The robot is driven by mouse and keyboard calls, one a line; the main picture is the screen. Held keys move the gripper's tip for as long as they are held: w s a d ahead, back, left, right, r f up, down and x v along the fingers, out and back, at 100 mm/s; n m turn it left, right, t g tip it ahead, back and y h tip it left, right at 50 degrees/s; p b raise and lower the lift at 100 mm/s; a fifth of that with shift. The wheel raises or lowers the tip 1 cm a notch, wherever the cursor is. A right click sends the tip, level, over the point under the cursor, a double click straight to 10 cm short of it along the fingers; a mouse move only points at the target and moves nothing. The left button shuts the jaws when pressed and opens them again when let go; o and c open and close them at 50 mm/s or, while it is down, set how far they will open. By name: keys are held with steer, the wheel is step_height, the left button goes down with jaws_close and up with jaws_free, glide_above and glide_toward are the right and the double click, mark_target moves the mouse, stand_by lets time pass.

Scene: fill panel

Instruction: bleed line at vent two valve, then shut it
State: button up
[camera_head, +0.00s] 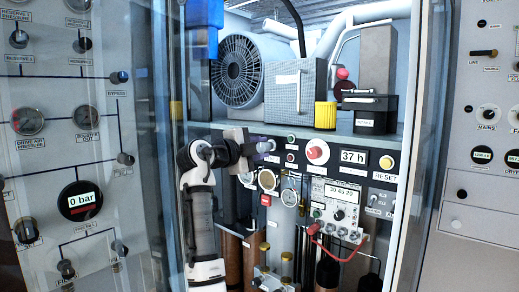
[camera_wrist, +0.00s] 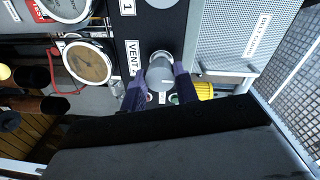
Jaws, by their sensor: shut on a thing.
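My gripper (camera_wrist: 160,88) has its two purple fingers closed on either side of a round grey valve knob (camera_wrist: 160,68). A label reading VENT (camera_wrist: 132,58) sits beside this knob; its number is hidden, perhaps behind a finger. Part of another grey knob (camera_wrist: 161,2) shows at the top edge of the wrist view, near a label ending in 1 (camera_wrist: 127,7). In the head view my gripper (camera_head: 260,146) reaches the upper left of the black control panel (camera_head: 334,175), and the held knob is mostly hidden there.
Round gauges (camera_wrist: 88,62) sit beside the vent labels. A red knob (camera_head: 317,152), a 37 h display (camera_head: 353,157) and a yellow RESET button (camera_head: 386,162) lie to the right. A red cable (camera_head: 340,258) hangs below. A grey box (camera_head: 295,88) stands above. Glass doors flank the opening.

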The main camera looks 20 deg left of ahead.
steer(key=o, duration=1)
steer(key=shift+c, duration=0.2)
steer(key=shift+r, duration=0.1)
